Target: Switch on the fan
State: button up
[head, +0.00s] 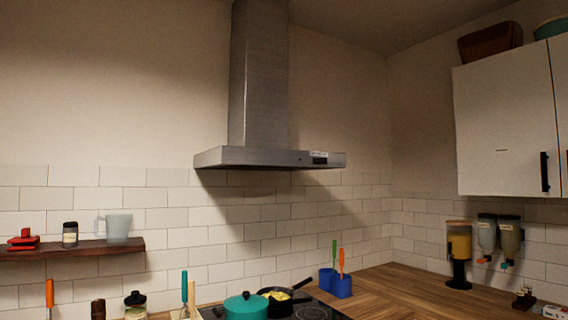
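The fan is a grey metal range hood (262,157) on the tiled wall, with a tall chimney (258,75) rising to the ceiling. A small dark control panel (319,160) with a pale label above it sits on the right part of its front edge. The single controls are too small to make out, and I cannot tell whether the fan is on. My gripper is not in view.
Below the hood, a teal pot (246,306) and a black pan (286,299) with yellow food stand on the cooktop (318,312). Blue utensil holders (341,286) stand beside it. A wooden shelf (75,250) is at left, a white cabinet (503,125) at right. The space before the hood is clear.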

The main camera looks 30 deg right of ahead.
aim_at(316, 160)
jog(key=z, duration=0.25)
jog(key=i, duration=0.4)
jog(key=z, duration=1.05)
jog(key=i, duration=1)
jog(key=z, duration=0.5)
jog(key=i, duration=0.55)
